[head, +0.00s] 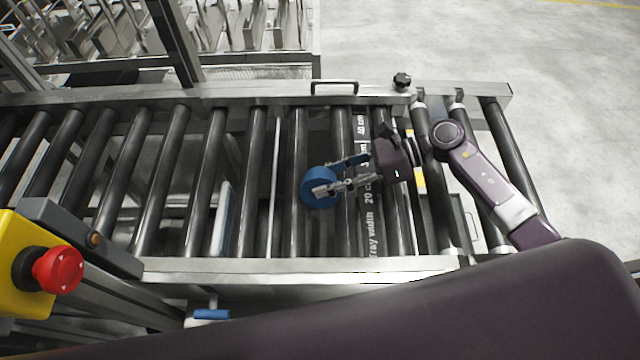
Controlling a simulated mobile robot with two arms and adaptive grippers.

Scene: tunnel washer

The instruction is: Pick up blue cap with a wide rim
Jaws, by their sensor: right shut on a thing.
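The blue cap (318,183) is a round blue piece over the rollers, near the middle of the head view. My right gripper (325,178) reaches it from the right, and its fingers are shut on the cap. The fingers cover part of the cap's right side. I cannot tell whether the cap touches the rollers beneath it. My left gripper is not in view.
A roller conveyor (200,263) with metal side rails runs across the view. A red emergency button (58,270) on a yellow box is at the lower left. A black knob (402,81) and a handle (334,87) sit on the far rail. Grey floor lies beyond.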

